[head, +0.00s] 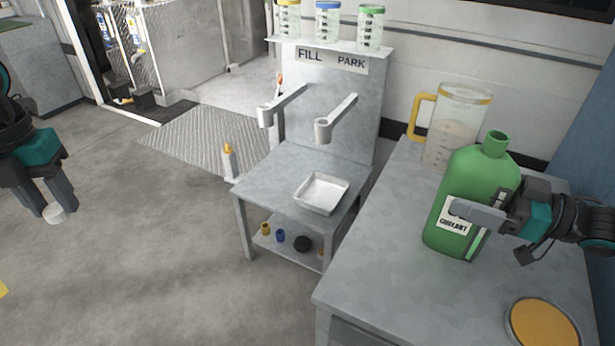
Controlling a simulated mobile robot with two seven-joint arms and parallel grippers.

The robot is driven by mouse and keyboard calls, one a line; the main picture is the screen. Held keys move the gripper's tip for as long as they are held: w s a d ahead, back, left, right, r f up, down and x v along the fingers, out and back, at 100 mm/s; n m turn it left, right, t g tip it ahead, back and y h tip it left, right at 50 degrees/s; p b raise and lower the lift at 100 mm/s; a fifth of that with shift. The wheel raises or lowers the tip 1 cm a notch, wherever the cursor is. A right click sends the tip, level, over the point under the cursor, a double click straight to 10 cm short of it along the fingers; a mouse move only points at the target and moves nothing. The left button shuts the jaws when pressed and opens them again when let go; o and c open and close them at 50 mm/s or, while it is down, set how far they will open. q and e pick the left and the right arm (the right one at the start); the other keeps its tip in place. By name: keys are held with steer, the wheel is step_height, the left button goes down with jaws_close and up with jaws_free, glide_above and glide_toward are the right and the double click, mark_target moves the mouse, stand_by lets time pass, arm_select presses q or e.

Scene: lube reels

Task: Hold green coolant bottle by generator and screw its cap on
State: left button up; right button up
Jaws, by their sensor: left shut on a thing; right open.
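The green coolant bottle (465,185) stands upright on the grey metal table (395,225) at the right, its mouth uncapped and its white label facing me. My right gripper (470,228) is open at the bottle's right front side, with one finger across the label. I cannot tell whether its fingers touch the bottle or straddle it. The generator is not recognisable in view.
A jug with a yellow handle (455,125) stands behind the bottle. An orange-topped round container (542,325) is at the table's front right. The fill-and-park stand (335,100) holds a white tray (321,193) and several jars on top. A white bottle (229,163) stands beside the stand.

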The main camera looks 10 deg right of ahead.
mark_target(498, 133)
steer(key=c, duration=1.5)
steer(key=shift+r, duration=0.1)
